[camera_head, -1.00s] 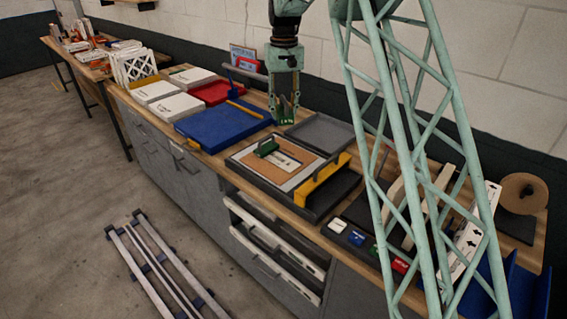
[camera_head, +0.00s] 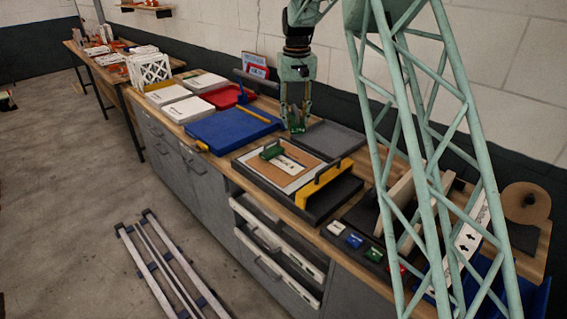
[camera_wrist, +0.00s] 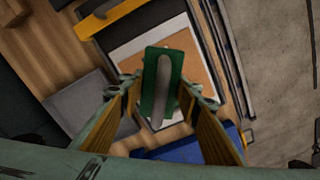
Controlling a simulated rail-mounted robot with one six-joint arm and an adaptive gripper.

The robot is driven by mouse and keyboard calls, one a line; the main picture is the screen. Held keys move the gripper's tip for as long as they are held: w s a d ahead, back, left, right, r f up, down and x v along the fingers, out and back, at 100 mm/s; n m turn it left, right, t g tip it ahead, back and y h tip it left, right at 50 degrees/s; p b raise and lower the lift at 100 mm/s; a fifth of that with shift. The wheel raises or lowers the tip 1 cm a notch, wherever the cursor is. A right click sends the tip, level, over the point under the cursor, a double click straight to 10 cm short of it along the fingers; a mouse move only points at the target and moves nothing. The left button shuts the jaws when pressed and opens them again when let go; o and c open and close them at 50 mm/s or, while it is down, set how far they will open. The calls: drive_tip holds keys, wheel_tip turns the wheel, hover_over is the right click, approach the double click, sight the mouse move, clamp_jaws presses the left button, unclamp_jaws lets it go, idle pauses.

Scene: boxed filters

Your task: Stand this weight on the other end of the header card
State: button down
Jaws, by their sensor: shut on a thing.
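My gripper (camera_head: 296,124) is shut on a green weight, which shows between its fingers in the wrist view (camera_wrist: 162,82) with a grey handle on top. It hangs above the bench, behind the filter frame. The header card (camera_head: 289,162) is a white strip lying on a brown panel (camera_head: 303,176) inside a pale frame. Another green weight (camera_head: 270,151) stands on its far left end; its other end, to the right, is bare. In the wrist view the held weight hides part of the brown panel and the card.
A yellow bar (camera_head: 318,184) with a black handle crosses the right side of the dark tray holding the frame. A grey tray (camera_head: 327,138) lies behind it, and a blue tray (camera_head: 230,130) to the left. White, blue, green and red blocks sit front right.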

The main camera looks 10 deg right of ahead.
idle(0.5)
drive_tip(key=shift+w+d+f+m+p, duration=0.1)
drive_tip(key=shift+f+m+p, duration=0.5)
drive_tip(key=shift+f+m, duration=0.6)
drive_tip(key=shift+f+m+p, duration=0.55)
drive_tip(key=shift+f+m, duration=0.3)
drive_tip(key=shift+m, duration=0.65)
drive_tip(key=shift+d+f+m+p, duration=0.1)
drive_tip(key=shift+f+m+p, duration=0.95)
drive_tip(key=shift+f+m, duration=1.5)
drive_tip(key=shift+r+m, duration=0.25)
drive_tip(key=shift+m, duration=0.1)
drive_tip(key=shift+f, duration=0.15)
hover_over(295, 168)
drive_tip(key=shift+f, duration=3)
drive_tip(key=shift+f, duration=1.85)
drive_tip(key=shift+f, duration=0.1)
